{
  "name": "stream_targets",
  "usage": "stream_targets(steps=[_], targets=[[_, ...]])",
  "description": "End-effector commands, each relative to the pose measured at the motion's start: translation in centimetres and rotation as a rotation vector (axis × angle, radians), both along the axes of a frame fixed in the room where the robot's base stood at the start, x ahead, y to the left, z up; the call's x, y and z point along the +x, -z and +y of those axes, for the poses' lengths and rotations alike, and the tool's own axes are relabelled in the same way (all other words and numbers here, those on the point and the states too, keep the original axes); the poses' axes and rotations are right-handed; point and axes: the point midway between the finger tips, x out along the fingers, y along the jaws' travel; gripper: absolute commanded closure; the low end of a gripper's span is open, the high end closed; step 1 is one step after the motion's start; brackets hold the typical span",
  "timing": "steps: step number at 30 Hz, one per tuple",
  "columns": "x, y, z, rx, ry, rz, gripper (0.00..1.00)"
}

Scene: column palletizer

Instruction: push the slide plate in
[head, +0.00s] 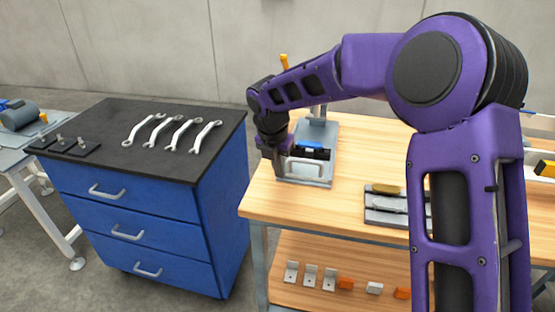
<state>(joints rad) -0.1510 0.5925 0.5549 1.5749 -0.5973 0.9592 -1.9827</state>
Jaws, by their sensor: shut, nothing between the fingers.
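The slide plate (306,168) is a grey metal plate with a handle at its front end. It belongs to a grey fixture (322,133) on the wooden table, with a blue and black part (311,150) above or on it. My gripper (279,170) is shut and empty, pointing down at the left front side of the plate by the handle. I cannot tell whether it touches the handle. My purple arm reaches over the table from the right and hides part of the fixture's back.
The wooden table (347,200) has a slotted grey block (384,205) with bars right of the fixture. A lower shelf (320,285) holds metal brackets and orange parts. A blue drawer cabinet (140,210) with several wrenches (182,133) stands left, across a gap.

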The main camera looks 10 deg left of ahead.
Motion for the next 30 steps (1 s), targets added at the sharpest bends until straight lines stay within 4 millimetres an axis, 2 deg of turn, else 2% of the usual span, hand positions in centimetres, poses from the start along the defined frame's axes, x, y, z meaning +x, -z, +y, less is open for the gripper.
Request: stream_targets(steps=[1, 4, 6, 12, 26, 30], targets=[[0.2, 1.4, -0.1, -0.002, 0.001, 0.005, 1.00], [0.6, 3.3, -0.2, -0.001, 0.000, 0.003, 1.00], [2.2, 2.7, -0.5, 0.003, 0.003, -0.002, 1.00], [4.1, 2.7, -0.9, 0.001, 0.002, 0.000, 1.00], [4.6, 2.5, -1.1, 0.000, 0.001, 0.000, 1.00], [5.5, 2.1, -1.1, 0.001, 0.002, 0.002, 1.00]])
